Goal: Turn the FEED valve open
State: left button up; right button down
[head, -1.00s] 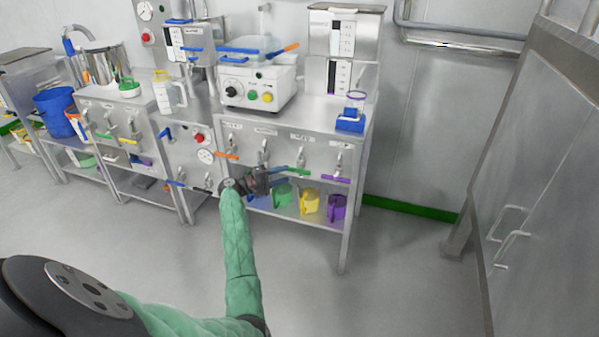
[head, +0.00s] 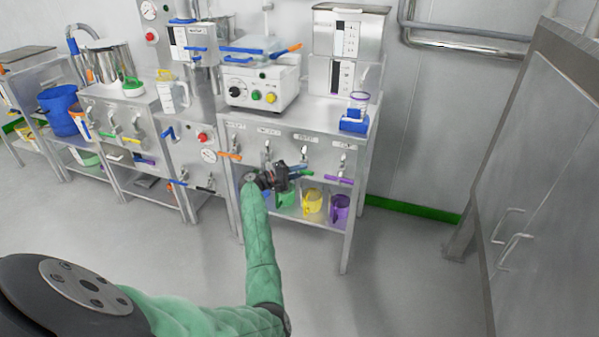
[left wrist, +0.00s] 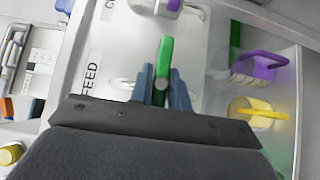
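The FEED valve has a green lever handle (head: 301,173) on the front panel of the steel bench. In the head view it points sideways to the right, partly behind my left gripper (head: 281,179). In the left wrist view the green handle (left wrist: 165,60) runs up from between the two fingers of my left gripper (left wrist: 162,88). The fingers stand apart, one on each side of it, with a gap showing; contact is not clear. The FEED label (left wrist: 92,80) is to the left of the handle there. My right gripper is not in view.
Neighbouring valves have an orange handle (head: 229,155) and a purple handle (head: 339,180). Yellow (head: 312,203) and purple (head: 340,207) jugs stand on the shelf below. A white machine (head: 262,85) sits on the bench. The floor in front is clear.

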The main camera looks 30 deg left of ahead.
pick_arm(q)
grip_shut()
